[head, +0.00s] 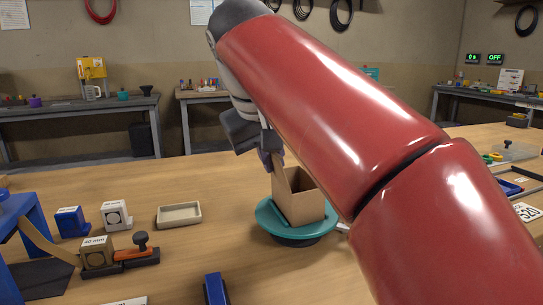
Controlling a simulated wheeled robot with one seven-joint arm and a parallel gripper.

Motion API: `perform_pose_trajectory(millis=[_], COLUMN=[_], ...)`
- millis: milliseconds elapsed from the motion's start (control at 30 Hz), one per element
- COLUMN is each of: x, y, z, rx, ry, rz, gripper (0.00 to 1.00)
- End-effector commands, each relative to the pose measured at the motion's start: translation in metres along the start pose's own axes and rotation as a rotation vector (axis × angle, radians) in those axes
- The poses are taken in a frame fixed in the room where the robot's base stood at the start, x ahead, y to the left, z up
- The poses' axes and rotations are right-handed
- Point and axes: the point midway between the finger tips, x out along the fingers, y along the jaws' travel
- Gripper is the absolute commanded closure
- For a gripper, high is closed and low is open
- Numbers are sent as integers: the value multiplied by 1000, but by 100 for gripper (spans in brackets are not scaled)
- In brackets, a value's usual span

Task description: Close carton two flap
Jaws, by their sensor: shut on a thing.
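A brown cardboard carton (298,207) stands upright on a round teal turntable (272,222), its top open toward me. One flap (280,176) stands up at the carton's left side. My gripper (271,158) is at the top of this flap and shut on it. The arm hides part of the gripper and the space just right of the carton. No marking that names the carton shows.
A shallow beige tray (179,214) lies left of the turntable. Small blocks (116,216), an orange and black tool (138,252) and a blue stand (25,235) are further left. A blue object (214,290) lies at the front. Bare wood lies between the tray and turntable.

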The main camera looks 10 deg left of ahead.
Motion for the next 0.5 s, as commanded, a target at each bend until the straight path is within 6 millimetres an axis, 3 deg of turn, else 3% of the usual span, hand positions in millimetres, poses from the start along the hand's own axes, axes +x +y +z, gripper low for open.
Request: perform_pose_trajectory(millis=[500], x=[3], y=[18], z=[1], rx=[134], ry=[-2], rz=[-304], gripper=[100])
